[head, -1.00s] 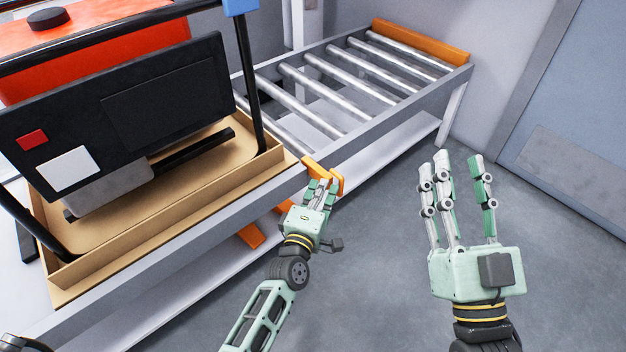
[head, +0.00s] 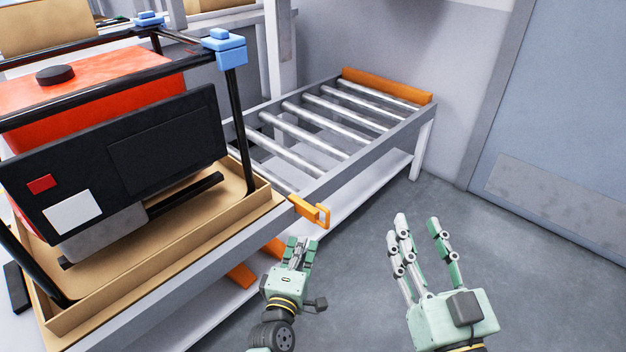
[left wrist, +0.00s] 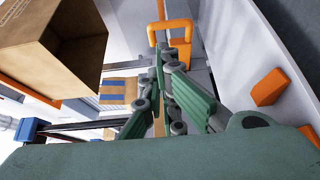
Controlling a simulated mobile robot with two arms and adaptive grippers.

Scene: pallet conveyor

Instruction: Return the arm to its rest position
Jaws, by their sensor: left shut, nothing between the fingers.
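My left gripper (head: 298,246) is shut and empty. In the head view it is in front of the conveyor's side rail, just below the orange bracket (head: 310,210), with a gap between them in the picture. In the left wrist view its green fingers (left wrist: 163,62) are drawn together, with the orange bracket (left wrist: 172,28) beyond them. My right gripper (head: 424,228) is further right, above the bare floor. Its fingers point up and stand apart, with nothing between them.
The roller conveyor (head: 385,135) runs to the back wall. A cardboard tray (head: 175,258) on it holds a black-framed machine with a red body (head: 95,85) and dark panel. A cardboard box (left wrist: 78,60) shows in the left wrist view. The grey floor (head: 540,270) at right is clear.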

